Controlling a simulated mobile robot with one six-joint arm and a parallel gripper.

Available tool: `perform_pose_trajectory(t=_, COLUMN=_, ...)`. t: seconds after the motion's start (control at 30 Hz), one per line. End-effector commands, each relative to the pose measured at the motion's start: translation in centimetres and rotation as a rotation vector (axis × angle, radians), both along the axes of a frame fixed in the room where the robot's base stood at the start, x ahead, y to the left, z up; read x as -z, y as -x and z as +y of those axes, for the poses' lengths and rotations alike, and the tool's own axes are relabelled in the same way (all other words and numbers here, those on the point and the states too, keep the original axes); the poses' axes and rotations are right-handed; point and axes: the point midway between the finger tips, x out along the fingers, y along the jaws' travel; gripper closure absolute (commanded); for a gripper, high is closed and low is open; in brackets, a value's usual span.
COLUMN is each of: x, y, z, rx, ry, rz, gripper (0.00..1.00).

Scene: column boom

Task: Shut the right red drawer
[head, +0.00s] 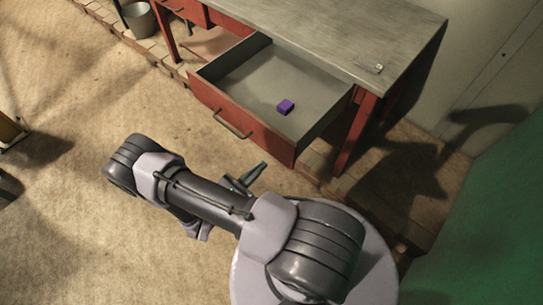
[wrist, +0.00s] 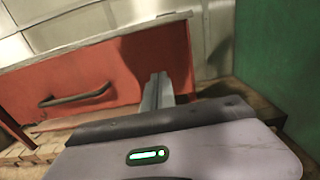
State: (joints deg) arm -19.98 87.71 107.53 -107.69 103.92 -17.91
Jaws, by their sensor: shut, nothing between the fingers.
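The right red drawer (head: 240,121) is pulled well out from under the grey-topped workbench in the head view. A small purple block (head: 285,106) lies inside it. Its dark bar handle (head: 232,124) is on the front face. In the wrist view, the red drawer front (wrist: 120,70) fills the left and middle, with the handle (wrist: 75,95) at the left. My gripper (head: 262,166) is shut and empty, just in front of the drawer's right part. In the wrist view, the gripper fingers (wrist: 157,90) point at the front's right end. I cannot tell whether they touch it.
The workbench (head: 320,30) has a red leg (head: 355,131) right of the drawer and a small flat item (head: 370,65) on top. Another red drawer (head: 185,10) is at the left. A bucket (head: 139,20) stands far left. A green surface (head: 490,220) is at right.

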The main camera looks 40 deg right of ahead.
Motion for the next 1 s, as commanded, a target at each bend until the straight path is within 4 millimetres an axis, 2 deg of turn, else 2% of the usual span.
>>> perform_pose_trajectory(t=0.1, x=0.2, y=-0.1, z=-2.6, rx=0.006, ry=0.0, rz=0.0, gripper=1.0)
perform_pose_trajectory(t=0.2, x=0.2, y=-0.2, z=-4.3, rx=0.006, ry=0.0, rz=0.0, gripper=1.0)
perform_pose_trajectory(t=0.33, x=0.1, y=-0.4, z=-5.9, rx=0.003, ry=-0.001, rz=-0.001, gripper=1.0)
perform_pose_trajectory(t=0.5, x=0.0, y=-0.5, z=-6.6, rx=0.001, ry=0.0, rz=-0.002, gripper=1.0)
perform_pose_trajectory(t=1.0, x=0.0, y=-0.5, z=-6.5, rx=0.001, ry=0.0, rz=-0.001, gripper=1.0)
